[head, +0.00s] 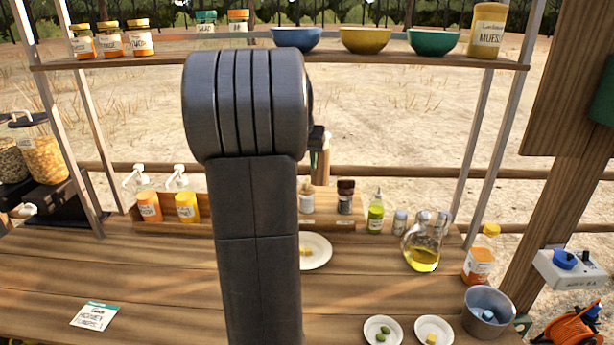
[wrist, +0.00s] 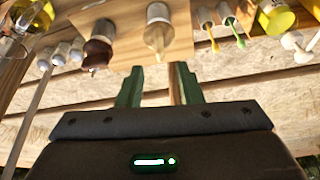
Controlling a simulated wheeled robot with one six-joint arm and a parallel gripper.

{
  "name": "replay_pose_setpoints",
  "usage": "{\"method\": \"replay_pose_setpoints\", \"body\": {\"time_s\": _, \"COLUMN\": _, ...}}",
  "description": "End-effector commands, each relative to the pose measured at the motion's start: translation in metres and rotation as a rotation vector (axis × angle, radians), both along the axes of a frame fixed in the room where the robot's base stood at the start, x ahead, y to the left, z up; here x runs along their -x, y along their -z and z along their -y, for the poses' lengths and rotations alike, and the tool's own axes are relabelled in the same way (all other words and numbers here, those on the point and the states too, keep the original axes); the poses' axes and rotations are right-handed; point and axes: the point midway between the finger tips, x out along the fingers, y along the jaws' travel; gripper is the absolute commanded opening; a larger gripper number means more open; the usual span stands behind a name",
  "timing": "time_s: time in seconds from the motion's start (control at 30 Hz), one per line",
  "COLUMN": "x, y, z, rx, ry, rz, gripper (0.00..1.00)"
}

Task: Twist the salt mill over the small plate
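Two mills stand on the wooden rack at the back of the counter. One is pale with a light wooden top (head: 306,199) and looks like the salt mill; it also shows in the wrist view (wrist: 158,35). The other has a dark brown top (head: 345,197) and stands to its right. A white plate (head: 320,262) with a yellow piece lies in front of the mills, partly hidden by my arm. My gripper (wrist: 158,85) is open and empty, its green fingers apart and clear of the mills. In the head view my arm mostly hides it.
Two small dishes (head: 382,331) (head: 434,330) with bits of food sit at the front right. An oil jug (head: 422,245), a green bottle (head: 376,214) and a metal pot (head: 489,308) stand right. Pump bottles (head: 187,205) stand left. A shelf (head: 400,63) with bowls crosses above.

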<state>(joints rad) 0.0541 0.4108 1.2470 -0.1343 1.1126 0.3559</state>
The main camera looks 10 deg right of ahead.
Motion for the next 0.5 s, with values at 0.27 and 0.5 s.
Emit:
{"method": "replay_pose_setpoints", "body": {"time_s": 0.27, "x": -0.018, "y": 0.047, "z": 0.008, "rx": 0.0, "ry": 0.001, "rz": -0.002, "gripper": 0.33}}
{"method": "replay_pose_setpoints", "body": {"time_s": 0.5, "x": -0.024, "y": 0.064, "z": 0.01, "rx": 0.0, "ry": 0.001, "rz": -0.001, "gripper": 0.33}}
